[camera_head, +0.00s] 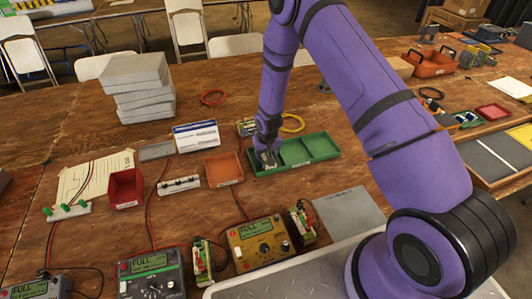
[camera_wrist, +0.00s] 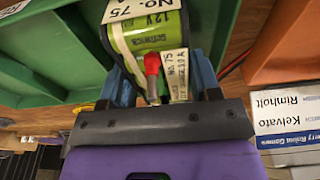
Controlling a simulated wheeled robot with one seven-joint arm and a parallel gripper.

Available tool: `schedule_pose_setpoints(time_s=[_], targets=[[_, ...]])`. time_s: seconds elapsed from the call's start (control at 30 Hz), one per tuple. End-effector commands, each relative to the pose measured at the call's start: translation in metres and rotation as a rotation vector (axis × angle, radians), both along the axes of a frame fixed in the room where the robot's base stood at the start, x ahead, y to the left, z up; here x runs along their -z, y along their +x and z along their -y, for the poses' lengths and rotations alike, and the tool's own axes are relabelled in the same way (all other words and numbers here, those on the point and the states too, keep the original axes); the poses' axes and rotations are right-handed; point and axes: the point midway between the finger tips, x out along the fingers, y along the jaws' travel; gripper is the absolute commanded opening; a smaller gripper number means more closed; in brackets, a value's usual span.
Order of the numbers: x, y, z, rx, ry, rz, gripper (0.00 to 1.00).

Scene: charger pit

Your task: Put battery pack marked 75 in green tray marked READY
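The battery pack (camera_wrist: 150,40), green with a white label reading No. 75 and 12V, is between my blue fingers in the wrist view. A red terminal cap shows on its near end. My gripper (camera_head: 266,157) is shut on it and points down at the left compartment of the green tray (camera_head: 325,146). The tray also shows at the left of the wrist view (camera_wrist: 40,52). Whether the pack touches the tray floor cannot be told. The tray's small front label is too small to read. My gripper hides most of the pack in the head view.
An orange tray (camera_head: 223,169) stands left of the green one, and a red bin (camera_head: 125,188) farther left. A white-and-blue box (camera_head: 196,136) and a small dark-and-yellow object (camera_head: 247,127) stand behind. Chargers with wires, including a yellow one (camera_head: 259,244), line the front.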

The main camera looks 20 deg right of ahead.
Motion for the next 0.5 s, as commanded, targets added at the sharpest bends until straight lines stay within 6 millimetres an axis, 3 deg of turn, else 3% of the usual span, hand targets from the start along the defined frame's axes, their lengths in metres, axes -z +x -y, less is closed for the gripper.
schedule_pose_setpoints(time_s=[0.03,0.1,0.5], targets=[[-0.0003,0.0001,0.0,0.0,0.0,0.0,0.69],[-0.0003,0.0001,0.0,0.0,0.0,0.0,0.79],[-0.01,-0.0008,0.0,0.0,0.0,0.001,0.79]])
